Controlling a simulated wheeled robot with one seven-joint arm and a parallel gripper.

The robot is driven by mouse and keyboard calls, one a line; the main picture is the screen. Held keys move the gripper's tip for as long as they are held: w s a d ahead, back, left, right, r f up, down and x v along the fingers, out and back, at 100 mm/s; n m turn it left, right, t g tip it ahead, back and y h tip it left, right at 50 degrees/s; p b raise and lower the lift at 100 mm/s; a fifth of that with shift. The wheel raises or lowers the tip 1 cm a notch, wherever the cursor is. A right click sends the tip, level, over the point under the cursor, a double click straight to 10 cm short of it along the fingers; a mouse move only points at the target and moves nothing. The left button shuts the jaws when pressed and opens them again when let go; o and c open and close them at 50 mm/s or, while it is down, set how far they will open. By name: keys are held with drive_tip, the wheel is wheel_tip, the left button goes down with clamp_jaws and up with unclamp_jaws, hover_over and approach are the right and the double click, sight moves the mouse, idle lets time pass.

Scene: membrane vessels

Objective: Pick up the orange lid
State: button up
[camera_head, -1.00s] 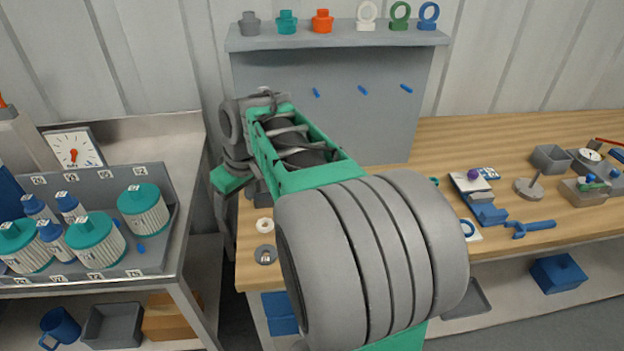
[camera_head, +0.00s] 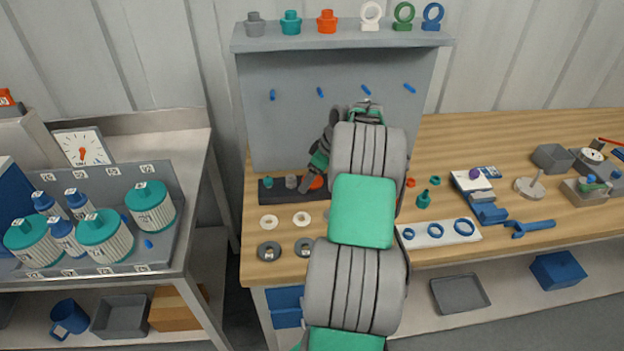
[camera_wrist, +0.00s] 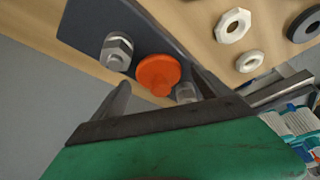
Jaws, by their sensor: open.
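The orange lid (camera_head: 316,182) sits on a dark strip (camera_head: 268,196) at the back of the wooden bench, partly hidden by my arm. In the wrist view the orange lid (camera_wrist: 157,74) shows as a round disc just beyond the jaws, with a grey hex-shaped piece (camera_wrist: 117,50) beside it on the dark strip (camera_wrist: 82,22). My gripper (camera_wrist: 163,84) is open and empty, its fingers either side of the lid in the picture. Whether they touch it, I cannot tell. In the head view my gripper (camera_head: 310,178) is over the strip.
A teal piece (camera_head: 268,182) and a grey piece (camera_head: 291,181) stand left of the lid on the strip. White rings (camera_head: 268,222) and dark rings (camera_head: 269,251) lie in front. Another orange piece (camera_head: 327,21) stands on the upper shelf (camera_head: 345,42). The grey back panel (camera_head: 290,130) rises behind.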

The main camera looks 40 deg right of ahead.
drive_tip(key=c, duration=1.4)
drive_tip(key=shift+c, duration=0.4)
drive_tip(key=shift+r, duration=0.2)
